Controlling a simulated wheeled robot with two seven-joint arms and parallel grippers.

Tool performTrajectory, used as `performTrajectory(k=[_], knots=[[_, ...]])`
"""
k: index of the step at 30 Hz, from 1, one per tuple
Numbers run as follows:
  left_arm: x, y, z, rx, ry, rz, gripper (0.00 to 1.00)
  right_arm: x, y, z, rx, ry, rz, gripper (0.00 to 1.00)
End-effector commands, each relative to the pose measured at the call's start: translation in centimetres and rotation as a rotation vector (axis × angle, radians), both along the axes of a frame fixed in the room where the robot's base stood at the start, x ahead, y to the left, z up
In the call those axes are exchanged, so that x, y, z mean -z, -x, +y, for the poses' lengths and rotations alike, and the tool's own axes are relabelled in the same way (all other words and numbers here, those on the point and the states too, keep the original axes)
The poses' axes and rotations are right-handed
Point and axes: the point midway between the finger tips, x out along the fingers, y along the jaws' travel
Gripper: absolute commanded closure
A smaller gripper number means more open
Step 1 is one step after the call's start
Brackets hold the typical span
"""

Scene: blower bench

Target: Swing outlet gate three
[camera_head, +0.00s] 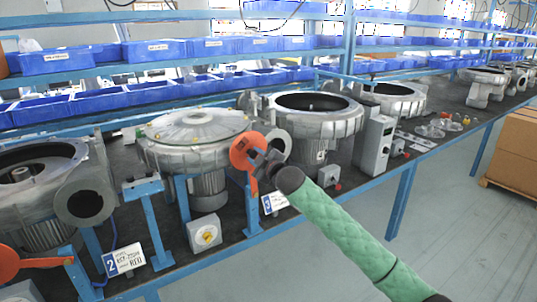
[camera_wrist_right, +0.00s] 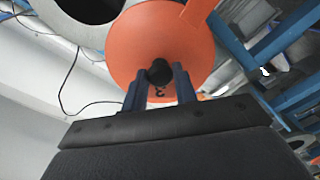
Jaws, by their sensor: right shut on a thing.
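Outlet gate three is an orange disc (camera_head: 246,151) on an orange arm, in front of the middle blower (camera_head: 205,150), whose sign (camera_head: 273,202) stands below it. My right gripper (camera_head: 266,163) is at the disc's right side. In the right wrist view the gripper (camera_wrist_right: 159,90) has its two blue fingers around a black knob (camera_wrist_right: 158,72) on the disc's face. It is shut on this knob. A grey outlet ring with a dark opening (camera_wrist_right: 88,8) shows behind the disc's upper left edge, partly uncovered. My left gripper is not in view.
Another orange gate (camera_head: 8,263) is at the lower left, by the blower with sign two (camera_head: 124,260). A grey switch box with a yellow knob (camera_head: 205,234) sits below the middle blower. Blue bins (camera_head: 150,52) line the shelves behind. The floor at right is clear before a cardboard box (camera_head: 512,145).

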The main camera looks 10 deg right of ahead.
Motion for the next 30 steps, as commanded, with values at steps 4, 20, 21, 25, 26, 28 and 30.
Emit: performTrajectory(k=[4,20,21,25,26,28,30], knots=[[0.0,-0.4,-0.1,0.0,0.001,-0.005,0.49,0.4,1.0,2.7,-0.003,0.131,-0.049,1.0],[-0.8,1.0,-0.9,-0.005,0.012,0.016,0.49,5.1,3.7,10.3,-0.002,0.603,-0.22,1.0],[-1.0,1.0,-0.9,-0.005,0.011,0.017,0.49,5.6,3.9,10.8,-0.002,0.638,-0.232,1.0],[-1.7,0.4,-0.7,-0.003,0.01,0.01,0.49,7.2,4.4,12.1,-0.001,0.744,-0.27,1.0],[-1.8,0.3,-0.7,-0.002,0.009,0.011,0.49,7.5,4.5,12.4,-0.001,0.767,-0.278,1.0],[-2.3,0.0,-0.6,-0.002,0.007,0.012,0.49,8.3,4.7,12.9,-0.001,0.816,-0.296,1.0],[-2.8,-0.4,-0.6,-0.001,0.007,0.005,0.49,9.1,4.8,13.4,-0.001,0.861,-0.312,1.0]])
